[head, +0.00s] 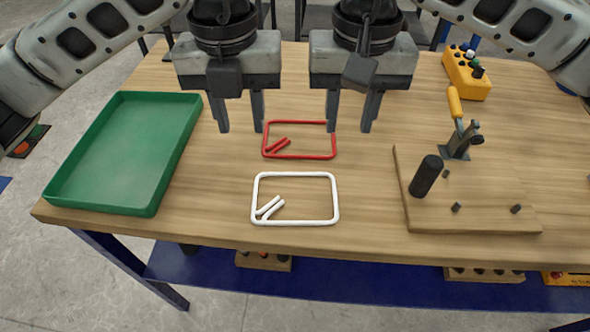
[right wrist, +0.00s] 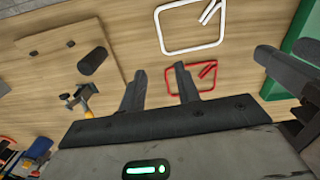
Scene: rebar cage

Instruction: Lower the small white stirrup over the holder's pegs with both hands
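The small white stirrup (head: 337,200) is a rectangular loop with two short inward ends, lying flat on the table; it also shows in the right wrist view (right wrist: 226,30). The holder (head: 475,215) is a wooden board at the right with several short dark pegs, a thick black cylinder and a toggle clamp with a yellow handle; it also shows in the right wrist view (right wrist: 50,75). My left gripper (head: 238,128) is open and empty above the table, left of the red stirrup. My right gripper (head: 348,127) is open and empty, near the red stirrup's right side. Both are apart from the white stirrup.
A red stirrup (head: 300,157) lies behind the white one, close to both grippers. An empty green tray (head: 100,203) occupies the table's left side. A yellow control box (head: 466,77) stands at the back right. Bare table (head: 370,200) lies between the white stirrup and the holder.

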